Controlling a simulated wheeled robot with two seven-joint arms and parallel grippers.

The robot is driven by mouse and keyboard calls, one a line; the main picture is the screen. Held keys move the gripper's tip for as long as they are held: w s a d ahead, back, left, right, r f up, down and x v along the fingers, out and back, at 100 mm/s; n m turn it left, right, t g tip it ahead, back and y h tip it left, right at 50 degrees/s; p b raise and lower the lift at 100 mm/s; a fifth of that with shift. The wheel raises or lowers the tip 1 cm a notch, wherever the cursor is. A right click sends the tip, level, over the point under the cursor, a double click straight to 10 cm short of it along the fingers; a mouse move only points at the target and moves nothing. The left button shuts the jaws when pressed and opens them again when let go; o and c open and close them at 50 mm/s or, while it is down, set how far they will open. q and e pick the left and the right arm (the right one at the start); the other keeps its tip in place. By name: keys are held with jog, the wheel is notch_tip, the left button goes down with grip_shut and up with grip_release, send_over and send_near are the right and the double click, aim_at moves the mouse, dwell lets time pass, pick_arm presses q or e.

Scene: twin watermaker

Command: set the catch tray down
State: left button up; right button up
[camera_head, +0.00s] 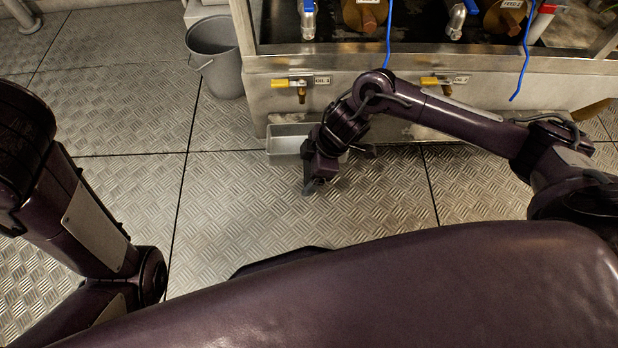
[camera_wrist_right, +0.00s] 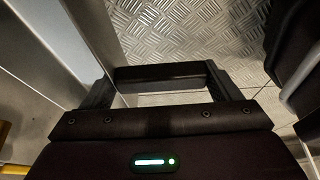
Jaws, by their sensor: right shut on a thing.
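The catch tray (camera_head: 287,141) is a shallow grey metal tray. In the head view it sits low against the front of the steel cabinet, below the tap marked OIL 1. My right gripper (camera_head: 318,178) reaches down at the tray's right part and covers it, and it is shut on the tray. In the right wrist view the fingers (camera_wrist_right: 162,84) stand apart with a dark bar between them. I cannot tell whether the tray's underside touches the floor. My left arm shows at the left, but its gripper is out of view.
A grey bucket (camera_head: 216,62) stands on the floor left of the cabinet (camera_head: 345,112). Yellow-handled taps, OIL 1 (camera_head: 300,88) and OIL 2 (camera_head: 440,82), stick out from its front. Blue cords hang above. The patterned metal floor (camera_head: 235,210) in front is clear.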

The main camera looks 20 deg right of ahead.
jog(key=shift+w+d+b, duration=0.15)
jog(key=shift+w+b, duration=0.3)
jog(key=shift+w, duration=0.3)
jog(key=shift+w+d+b, duration=0.3)
jog(key=shift+w+b, duration=0.45)
jog(key=shift+w, duration=0.2)
jog(key=shift+w+d+r, duration=0.1)
jog(key=shift+w+d, duration=0.05)
jog(key=shift+w, duration=0.45)
jog(key=shift+w+d, duration=0.25)
jog(key=shift+w, duration=0.55)
jog(key=shift+w+d, duration=0.25)
jog(key=shift+w, duration=0.55)
jog(key=shift+f, duration=0.9)
jog(key=o, duration=1.3)
jog(key=shift+f, duration=0.1)
